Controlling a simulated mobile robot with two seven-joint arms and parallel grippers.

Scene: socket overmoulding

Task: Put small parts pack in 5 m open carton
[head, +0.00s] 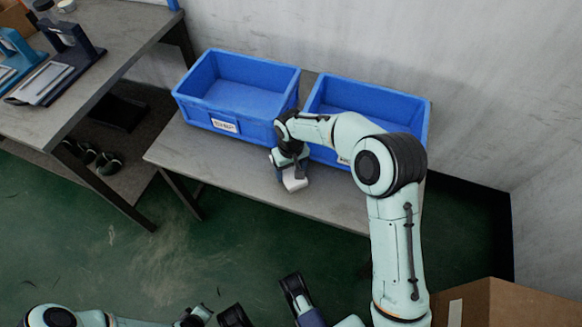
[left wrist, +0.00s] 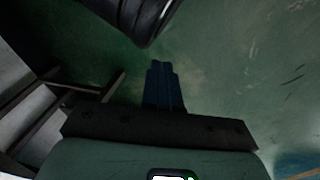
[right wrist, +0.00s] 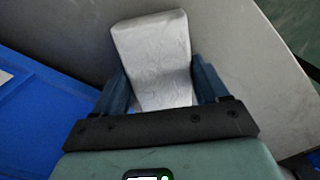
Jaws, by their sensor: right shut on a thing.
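The small parts pack is a white, slightly crinkled block. In the right wrist view the pack (right wrist: 155,55) sits between the two blue fingers of my right gripper (right wrist: 163,85), which is shut on it. In the head view the pack (head: 294,181) is held at the front of the bench, below the gap between two blue bins. My left gripper (left wrist: 166,85) shows in the left wrist view with its fingers together and nothing between them, above the green floor. A brown cardboard carton (head: 505,305) is partly in view at the bottom right; its label and inside are not seen.
The left blue bin (head: 190,104) and right blue bin (head: 420,128) stand on the grey bench (head: 215,165) against the wall. The left bin looks empty. A second table (head: 60,115) with devices stands at the left. Green floor (head: 150,255) lies open in front.

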